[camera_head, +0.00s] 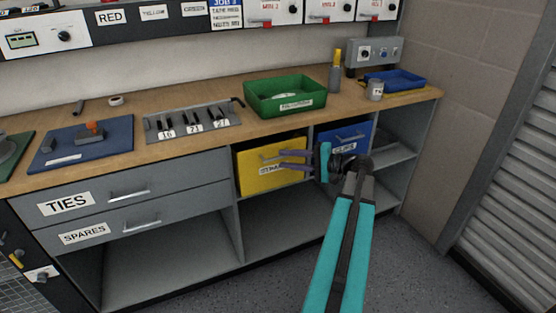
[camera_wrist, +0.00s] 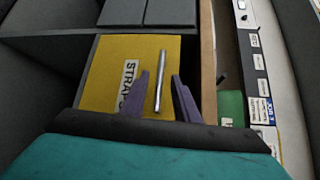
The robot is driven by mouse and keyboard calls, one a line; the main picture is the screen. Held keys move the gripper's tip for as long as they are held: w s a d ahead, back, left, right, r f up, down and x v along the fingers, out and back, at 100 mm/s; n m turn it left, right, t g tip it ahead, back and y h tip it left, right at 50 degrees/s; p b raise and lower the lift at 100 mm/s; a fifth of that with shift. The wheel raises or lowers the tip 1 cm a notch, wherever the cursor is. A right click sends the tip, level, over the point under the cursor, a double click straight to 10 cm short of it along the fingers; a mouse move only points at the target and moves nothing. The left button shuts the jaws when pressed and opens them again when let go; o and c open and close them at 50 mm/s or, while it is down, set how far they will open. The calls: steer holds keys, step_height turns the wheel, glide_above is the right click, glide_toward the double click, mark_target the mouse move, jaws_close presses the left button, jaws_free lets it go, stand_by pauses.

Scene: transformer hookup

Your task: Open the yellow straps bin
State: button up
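The yellow straps bin (camera_head: 258,181) sits in a cubby under the worktop, its front about flush with the cubby opening. Its label is partly hidden by my gripper in the head view. In the wrist view the yellow bin front (camera_wrist: 104,75) carries a silver bar handle (camera_wrist: 160,80) and a label reading in part "STRAP". My gripper (camera_head: 281,159) is in front of the bin; its purple fingers (camera_wrist: 160,92) are apart, one on each side of the handle's lower end in the wrist view. I cannot tell whether they touch it.
A blue bin (camera_head: 343,134) stands in the cubby to the right, partly behind my wrist. The wooden worktop (camera_head: 212,89) overhangs above, with a green tray (camera_head: 290,95) on it. Grey drawers (camera_head: 130,191) are to the left. Open shelf space lies below.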

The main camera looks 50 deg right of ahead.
mark_target(279, 158)
steer(key=shift+x, duration=2.05)
steer(key=shift+c, duration=0.4)
jaws_close()
